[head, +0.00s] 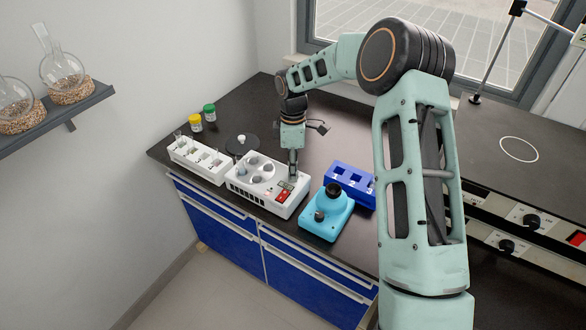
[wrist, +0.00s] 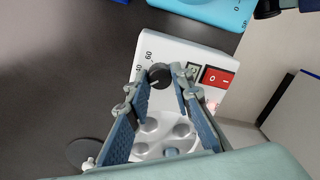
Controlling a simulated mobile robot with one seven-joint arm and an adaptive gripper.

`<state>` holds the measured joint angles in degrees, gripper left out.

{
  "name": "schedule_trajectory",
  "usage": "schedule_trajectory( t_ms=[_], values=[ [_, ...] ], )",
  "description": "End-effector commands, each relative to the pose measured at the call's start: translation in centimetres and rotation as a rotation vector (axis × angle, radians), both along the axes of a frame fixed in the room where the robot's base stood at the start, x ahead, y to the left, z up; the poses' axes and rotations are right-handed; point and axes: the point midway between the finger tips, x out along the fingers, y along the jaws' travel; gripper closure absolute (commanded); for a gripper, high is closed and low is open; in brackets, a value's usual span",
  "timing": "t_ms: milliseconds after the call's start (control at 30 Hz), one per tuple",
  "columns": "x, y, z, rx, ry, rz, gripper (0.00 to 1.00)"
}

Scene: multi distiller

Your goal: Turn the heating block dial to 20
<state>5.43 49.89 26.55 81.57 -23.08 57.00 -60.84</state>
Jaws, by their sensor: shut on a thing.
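The white heating block (head: 240,186) sits on the dark bench, and its top also shows in the wrist view (wrist: 190,50). Its black round dial (wrist: 160,73) is near one end, with the printed marks 40 and 60 beside it. A light pointer line shows on the dial, but its exact reading is unclear. My gripper (head: 292,172) points down onto this end of the block. In the wrist view my gripper (wrist: 162,82) has its two blue-padded fingers on either side of the dial, shut on it. In the head view the gripper hides the dial.
A red switch (wrist: 219,77) is beside the dial. A light-blue device (head: 325,221) and a blue rack (head: 343,172) stand to the right. A white tube rack (head: 197,163) and two capped jars (head: 195,124) are to the left.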

Motion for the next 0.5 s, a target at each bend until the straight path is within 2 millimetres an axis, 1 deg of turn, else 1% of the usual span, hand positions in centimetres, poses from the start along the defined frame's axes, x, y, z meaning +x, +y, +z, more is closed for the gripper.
schedule_trajectory(
  t_ms=[200,500],
  values=[
    [0.12,0.03,0.09,0.001,-0.003,0.054,1.00],
    [0.12,0.03,0.09,0.000,-0.003,0.067,1.00]
  ],
)
